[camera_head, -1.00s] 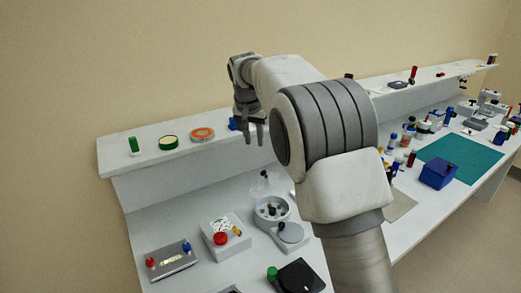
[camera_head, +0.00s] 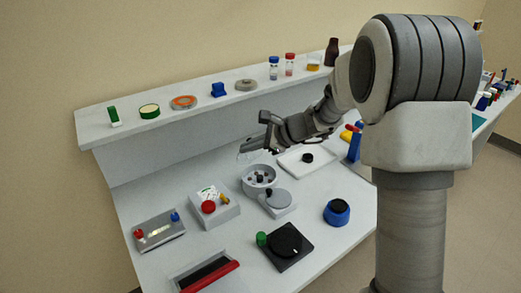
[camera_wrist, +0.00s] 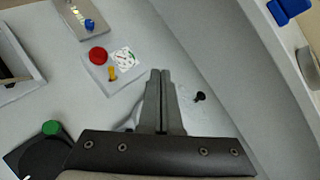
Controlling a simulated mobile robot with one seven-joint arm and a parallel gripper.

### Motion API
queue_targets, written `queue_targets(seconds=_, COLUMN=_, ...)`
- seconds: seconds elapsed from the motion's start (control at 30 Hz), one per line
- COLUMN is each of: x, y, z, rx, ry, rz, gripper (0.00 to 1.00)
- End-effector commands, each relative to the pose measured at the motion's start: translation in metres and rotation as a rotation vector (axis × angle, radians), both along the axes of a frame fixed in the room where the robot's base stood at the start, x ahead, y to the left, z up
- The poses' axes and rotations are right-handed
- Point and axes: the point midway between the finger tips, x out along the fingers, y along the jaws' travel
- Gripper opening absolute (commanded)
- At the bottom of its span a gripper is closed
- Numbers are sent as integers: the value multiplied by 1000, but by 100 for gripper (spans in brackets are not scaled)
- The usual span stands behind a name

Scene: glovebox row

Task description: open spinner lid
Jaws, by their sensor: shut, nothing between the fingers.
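A grey round bowl-shaped device (camera_head: 258,180) with several small dark pieces in it stands mid-bench in the head view.
A white box with a red knob (camera_head: 213,203) stands left of the bowl. A black unit (camera_head: 285,246) with a green knob is in front. A white tray (camera_head: 306,160) lies to the right. A clear item with a black top (camera_wrist: 199,96) is beside my fingers. A shelf (camera_head: 170,126) runs behind.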

Motion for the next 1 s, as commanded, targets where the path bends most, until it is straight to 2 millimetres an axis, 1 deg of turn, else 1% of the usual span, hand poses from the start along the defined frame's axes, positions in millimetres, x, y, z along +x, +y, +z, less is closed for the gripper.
queue_targets(seconds=0.03, x=-1, y=-11, z=-4, rx=47, ry=28, rz=-79, gripper=0)
queue_targets(seconds=0.17, x=-1, y=-38, z=-12, rx=169, ry=97, rz=-294, gripper=0)
queue_targets(seconds=0.3, x=-5, y=-69, z=-22, rx=277, ry=164, rz=-507, gripper=0)
queue_targets(seconds=0.4, x=-9, y=-87, z=-29, rx=330, ry=199, rz=-624, gripper=0)
queue_targets(seconds=0.5, x=-12, y=-99, z=-34, rx=362, ry=222, rz=-698, gripper=0)
queue_targets(seconds=0.6, x=-13, y=-104, z=-37, rx=378, ry=232, rz=-734, gripper=0)
queue_targets(seconds=0.73, x=-7, y=-101, z=-42, rx=381, ry=235, rz=-740, gripper=0)
queue_targets(seconds=0.87, x=7, y=-90, z=-51, rx=381, ry=236, rz=-738, gripper=0)
queue_targets(seconds=1.0, x=27, y=-76, z=-64, rx=381, ry=235, rz=-736, gripper=0)
